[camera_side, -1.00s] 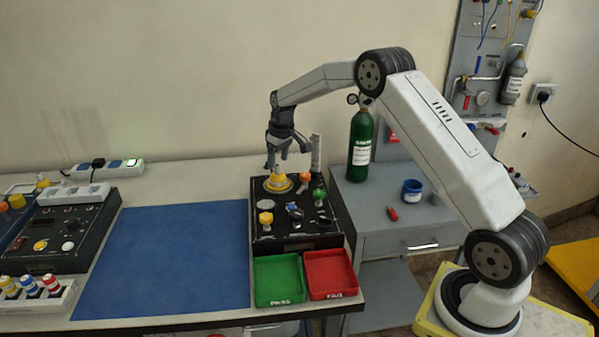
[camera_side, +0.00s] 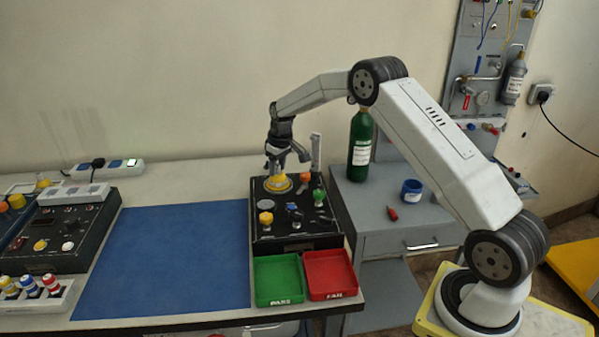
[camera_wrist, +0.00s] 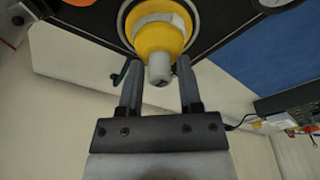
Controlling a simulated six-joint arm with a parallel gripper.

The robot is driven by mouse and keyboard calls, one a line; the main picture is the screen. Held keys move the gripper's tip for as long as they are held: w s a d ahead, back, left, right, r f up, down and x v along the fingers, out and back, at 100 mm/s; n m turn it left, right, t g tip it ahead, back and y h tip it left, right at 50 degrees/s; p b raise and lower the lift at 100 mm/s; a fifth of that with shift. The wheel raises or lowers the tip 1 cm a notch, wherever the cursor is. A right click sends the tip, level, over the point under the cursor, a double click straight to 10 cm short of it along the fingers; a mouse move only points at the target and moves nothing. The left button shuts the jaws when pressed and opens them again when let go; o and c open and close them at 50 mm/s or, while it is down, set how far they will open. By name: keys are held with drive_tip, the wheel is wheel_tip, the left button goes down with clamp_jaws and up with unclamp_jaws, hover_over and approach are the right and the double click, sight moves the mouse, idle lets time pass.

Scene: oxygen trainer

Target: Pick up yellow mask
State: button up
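The yellow mask (camera_side: 278,182) sits at the back left of the black trainer box's top. In the wrist view the yellow mask (camera_wrist: 158,38) is a round yellow body with a pale ring and a grey-white tip facing me. My gripper (camera_side: 284,167) is just above the mask, pointing down. In the wrist view my gripper (camera_wrist: 157,66) is open, with one finger on each side of the mask's tip. I cannot tell whether either finger touches it.
The black trainer box (camera_side: 262,236) carries several other knobs and fittings close by, including an orange one (camera_side: 305,178) and a clear upright tube (camera_side: 316,150). A green tray (camera_side: 278,280) and a red tray (camera_side: 330,274) stand in front. The blue mat (camera_side: 175,255) is clear.

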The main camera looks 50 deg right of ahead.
clamp_jaws()
drive_tip(key=shift+r, duration=0.7)
drive_tip(key=s+a+r, duration=0.3)
drive_tip(key=s+r, duration=0.8)
drive_tip(key=s, duration=0.2)
drive_tip(key=shift+s+a+r, duration=0.25)
drive_tip(key=shift+a, duration=0.05)
